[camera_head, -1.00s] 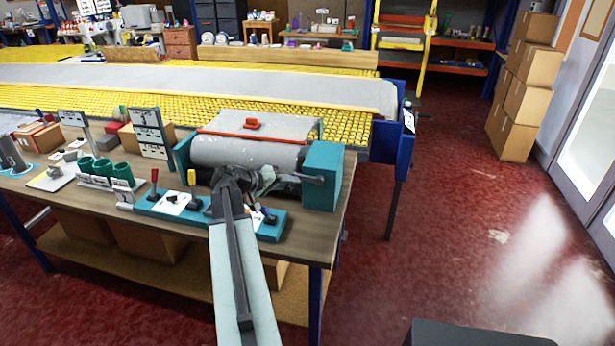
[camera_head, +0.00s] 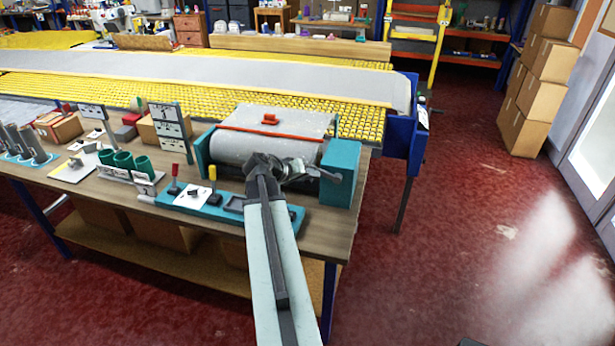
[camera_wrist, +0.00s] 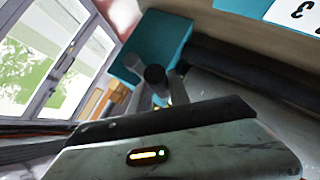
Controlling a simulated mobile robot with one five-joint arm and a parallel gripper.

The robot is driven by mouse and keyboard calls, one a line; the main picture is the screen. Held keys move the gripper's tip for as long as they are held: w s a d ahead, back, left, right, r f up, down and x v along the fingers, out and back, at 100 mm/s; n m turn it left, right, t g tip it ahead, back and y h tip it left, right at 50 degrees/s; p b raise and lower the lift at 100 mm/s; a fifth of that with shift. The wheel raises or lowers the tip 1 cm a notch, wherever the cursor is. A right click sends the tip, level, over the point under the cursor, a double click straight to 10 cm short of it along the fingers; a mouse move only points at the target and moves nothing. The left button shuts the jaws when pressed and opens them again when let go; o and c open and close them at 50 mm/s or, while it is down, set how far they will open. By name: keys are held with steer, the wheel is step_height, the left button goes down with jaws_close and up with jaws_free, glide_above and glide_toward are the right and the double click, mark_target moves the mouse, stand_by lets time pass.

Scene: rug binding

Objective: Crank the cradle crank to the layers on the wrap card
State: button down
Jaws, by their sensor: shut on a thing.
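The cradle (camera_head: 262,147) is a roller with a grey sheet over it, between teal end blocks, near the bench's right end. The cradle crank (camera_head: 328,174) is a grey arm at the right teal block (camera_head: 342,165). My gripper (camera_head: 298,169) is in front of the roller, shut on the crank's handle; the grip itself is mostly hidden. In the wrist view, a dark round knob (camera_wrist: 155,74) shows by the teal block (camera_wrist: 160,45). A white card (camera_wrist: 300,12) there carries a "3"; I cannot tell if it is the wrap card.
A teal board (camera_head: 225,206) with a red lever, a yellow lever and a white card lies before the cradle. Numbered stands (camera_head: 170,125) and green cups (camera_head: 123,160) are to its left. A long yellow-edged table (camera_head: 200,75) runs behind.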

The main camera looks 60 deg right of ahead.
steer(key=c, duration=1.2)
jaws_free()
steer(key=shift+s+d, duration=0.1)
steer(key=shift+s, duration=0.25)
steer(key=shift+c, duration=0.2)
steer(key=shift+s, duration=0.1)
steer(key=shift+w, duration=0.3)
steer(key=p+v, duration=0.4)
steer(key=v, duration=0.3)
steer(key=shift+a+r, duration=0.2)
steer(key=shift+a, duration=0.1)
